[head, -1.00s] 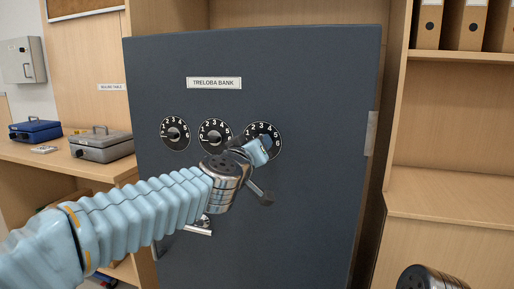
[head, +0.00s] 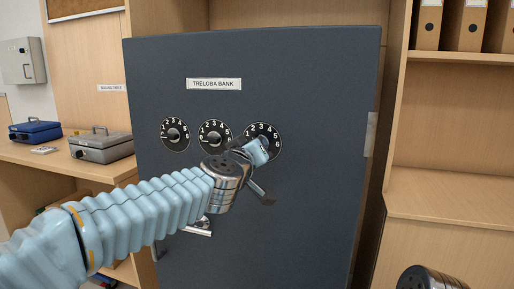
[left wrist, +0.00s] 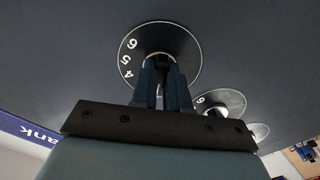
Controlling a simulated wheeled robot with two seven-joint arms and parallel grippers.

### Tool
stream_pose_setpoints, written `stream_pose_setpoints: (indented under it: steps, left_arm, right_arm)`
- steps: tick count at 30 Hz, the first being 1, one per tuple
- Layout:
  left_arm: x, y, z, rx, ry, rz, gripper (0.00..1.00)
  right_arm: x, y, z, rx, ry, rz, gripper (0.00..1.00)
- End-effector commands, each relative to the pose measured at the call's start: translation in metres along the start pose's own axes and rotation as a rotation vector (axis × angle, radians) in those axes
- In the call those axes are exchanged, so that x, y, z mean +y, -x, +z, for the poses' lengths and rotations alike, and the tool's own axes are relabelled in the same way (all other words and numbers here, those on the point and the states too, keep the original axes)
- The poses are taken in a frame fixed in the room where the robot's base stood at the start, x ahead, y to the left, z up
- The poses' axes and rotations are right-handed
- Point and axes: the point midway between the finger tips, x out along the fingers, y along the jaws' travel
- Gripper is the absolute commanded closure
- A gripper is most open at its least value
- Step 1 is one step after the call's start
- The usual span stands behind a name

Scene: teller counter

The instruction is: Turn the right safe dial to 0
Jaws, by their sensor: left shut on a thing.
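The dark grey safe (head: 310,80) stands upright with a row of three black dials. The right dial (head: 274,136) is partly hidden behind my left gripper (head: 250,146). In the left wrist view my left gripper (left wrist: 162,85) has its two fingers closed on the knob at the middle of the right dial (left wrist: 188,62). The numbers 4, 5 and 6 show on that dial there; the rest and the pointer are hidden. The middle dial (head: 215,126) and left dial (head: 175,124) show their numbers. Only a round part of my right arm shows at the lower right edge.
The safe's metal handle (head: 198,228) sits below the dials, partly behind my left arm. A grey cash box (head: 102,147) and a blue one (head: 36,130) stand on the wooden counter at left. Wooden shelves with binders (head: 465,25) stand at right.

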Motion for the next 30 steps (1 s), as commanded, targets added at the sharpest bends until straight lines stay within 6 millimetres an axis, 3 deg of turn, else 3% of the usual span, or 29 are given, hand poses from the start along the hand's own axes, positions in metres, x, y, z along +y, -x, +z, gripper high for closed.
stream_pose_setpoints:
  steps: [30]
  left_arm:
    - [-0.0011, -0.0001, 0.0004, 0.001, 0.823, -0.002, 1.00]
  right_arm:
    - [-0.0001, -0.0003, 0.0002, -0.001, 0.000, 0.000, 0.57]
